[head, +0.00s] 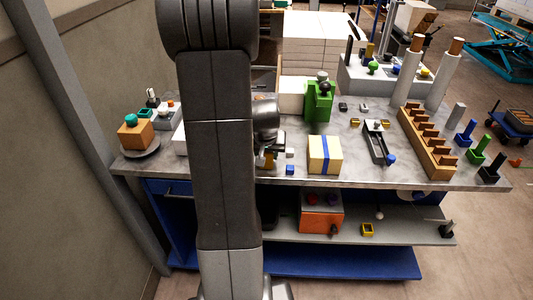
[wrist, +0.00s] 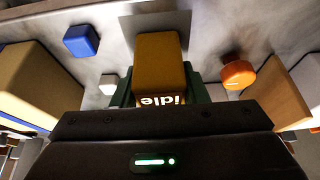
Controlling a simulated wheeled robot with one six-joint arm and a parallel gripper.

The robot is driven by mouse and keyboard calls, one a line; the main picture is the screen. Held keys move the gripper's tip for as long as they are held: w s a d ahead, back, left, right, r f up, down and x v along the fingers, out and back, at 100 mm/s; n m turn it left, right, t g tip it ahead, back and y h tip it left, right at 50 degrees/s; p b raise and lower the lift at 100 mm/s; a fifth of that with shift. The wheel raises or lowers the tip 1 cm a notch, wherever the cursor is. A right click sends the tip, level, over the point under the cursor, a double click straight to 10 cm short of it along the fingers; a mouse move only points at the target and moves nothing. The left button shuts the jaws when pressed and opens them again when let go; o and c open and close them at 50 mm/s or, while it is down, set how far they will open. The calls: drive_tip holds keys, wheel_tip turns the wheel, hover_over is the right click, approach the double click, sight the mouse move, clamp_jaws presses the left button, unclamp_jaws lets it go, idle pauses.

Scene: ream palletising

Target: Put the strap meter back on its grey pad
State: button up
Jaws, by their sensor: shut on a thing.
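The strap meter (wrist: 160,62) is a yellow-brown block with a lit "idle" display. My gripper (wrist: 163,90) is shut on it, with dark green fingers on its two sides. The grey pad (wrist: 198,32) is a darker grey square on the bench, showing behind and beside the meter in the wrist view. The meter overlaps the pad in that view; whether it touches the pad, I cannot tell. In the head view my gripper (head: 268,158) is low over the bench, left of the cream box, and my arm hides part of that area.
A blue cube (wrist: 81,40) and a small white cube (wrist: 108,84) lie left of the meter in the wrist view. An orange knob (wrist: 238,74) is close on the right. The cream box with a blue band (head: 325,154) and a green machine (head: 318,102) stand nearby on the bench (head: 345,178).

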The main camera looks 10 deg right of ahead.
drive_tip(key=shift+f, duration=0.15)
drive_tip(key=o, duration=1.1)
drive_tip(key=shift+r, duration=0.35)
drive_tip(key=v, duration=1.1)
drive_tip(key=shift+s+a+r, duration=0.1)
drive_tip(key=shift+s+r, duration=0.15)
drive_tip(key=shift+r, duration=0.05)
drive_tip(key=shift+f, duration=0.1)
